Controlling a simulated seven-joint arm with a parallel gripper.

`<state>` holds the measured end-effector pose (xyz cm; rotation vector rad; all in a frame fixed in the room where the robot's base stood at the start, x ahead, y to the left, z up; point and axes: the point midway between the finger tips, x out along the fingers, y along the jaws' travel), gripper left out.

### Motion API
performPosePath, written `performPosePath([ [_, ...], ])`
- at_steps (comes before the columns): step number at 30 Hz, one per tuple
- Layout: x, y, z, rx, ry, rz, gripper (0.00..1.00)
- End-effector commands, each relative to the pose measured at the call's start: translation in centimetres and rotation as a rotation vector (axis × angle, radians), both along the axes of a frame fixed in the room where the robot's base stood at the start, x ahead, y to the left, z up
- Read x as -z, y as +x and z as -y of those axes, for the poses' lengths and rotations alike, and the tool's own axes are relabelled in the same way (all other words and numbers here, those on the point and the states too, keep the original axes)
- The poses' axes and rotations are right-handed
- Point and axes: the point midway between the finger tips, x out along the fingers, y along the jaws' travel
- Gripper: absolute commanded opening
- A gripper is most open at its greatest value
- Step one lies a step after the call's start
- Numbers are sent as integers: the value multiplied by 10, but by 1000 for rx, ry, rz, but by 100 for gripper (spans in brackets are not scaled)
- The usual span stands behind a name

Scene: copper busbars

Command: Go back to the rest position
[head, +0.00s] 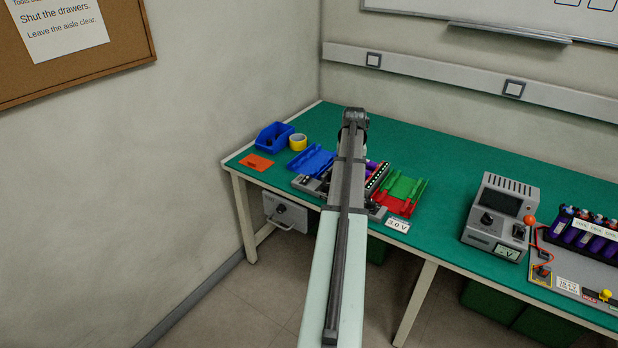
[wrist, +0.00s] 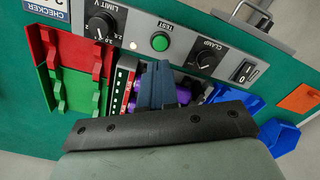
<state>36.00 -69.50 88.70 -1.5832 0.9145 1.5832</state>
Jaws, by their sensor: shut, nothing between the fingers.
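My gripper (wrist: 157,85) shows in the wrist view as dark blue fingers, together and empty. It points down over the checker unit, whose grey front panel (wrist: 180,42) carries LIMIT V and CLAMP knobs and a green TEST button (wrist: 160,42). Purple cells (wrist: 183,93) lie in the unit beside and partly behind the fingers. In the head view my arm stretches over the green bench (head: 440,150) and hides the gripper and the middle of the checker. Whether the fingers touch anything cannot be told.
Red (head: 394,204) and green (head: 407,187) racks stand right of the checker, a blue rack (head: 312,160) left. A blue bin (head: 272,138), yellow tape (head: 298,142) and an orange card (head: 257,162) lie at the far left. A grey meter box (head: 500,215) stands right, past clear bench.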

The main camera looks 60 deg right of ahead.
Motion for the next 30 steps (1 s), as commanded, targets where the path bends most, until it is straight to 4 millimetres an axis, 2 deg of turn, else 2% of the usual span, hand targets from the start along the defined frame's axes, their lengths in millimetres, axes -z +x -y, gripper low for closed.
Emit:
performPosePath([
  [8, 4, 3, -4, -5, 3, -1, 0],
  [11, 20, 16, -17, -26, 15, -6, 0],
  [13, 39, 30, -34, -51, 28, -13, 0],
  [17, 86, 64, -79, -114, 60, -32, 0],
  [21, 136, 96, -133, -187, 94, -55, 0],
  [24, 170, 113, -174, -239, 116, -74, 0],
  [30, 232, 135, -259, -341, 160, -115, 0],
])
